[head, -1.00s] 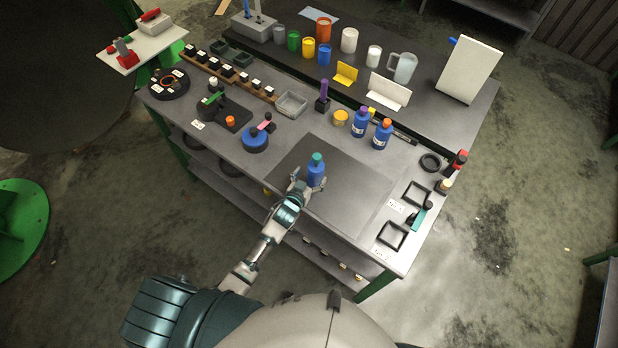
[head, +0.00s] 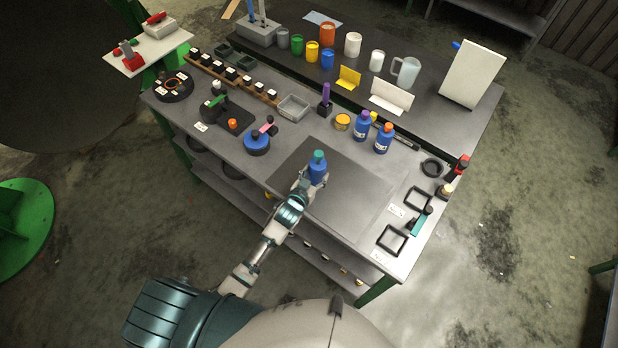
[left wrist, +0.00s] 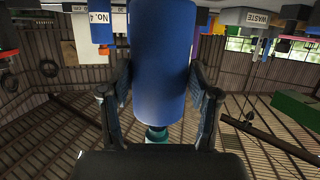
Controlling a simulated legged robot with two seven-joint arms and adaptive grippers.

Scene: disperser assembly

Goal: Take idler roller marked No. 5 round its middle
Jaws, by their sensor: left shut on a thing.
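A blue bottle-shaped thing with a teal cap (head: 318,170) stands upright on the dark mat (head: 350,205). My left gripper (head: 309,184) is shut on it, fingers on both sides of its body. In the left wrist view, the blue body (left wrist: 161,60) fills the middle between the fingers, picture upside down, with the teal cap low. No "No. 5" mark is readable, and I see nothing that is clearly an idler roller. Another blue bottle (left wrist: 100,27) there bears "NO. 4". My right gripper is not in view.
Two blue bottles with purple (head: 362,128) and orange (head: 383,139) caps stand behind the mat. A blue round pot (head: 257,145) is to the left, black square frames (head: 391,239) to the right. The mat's right part is clear.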

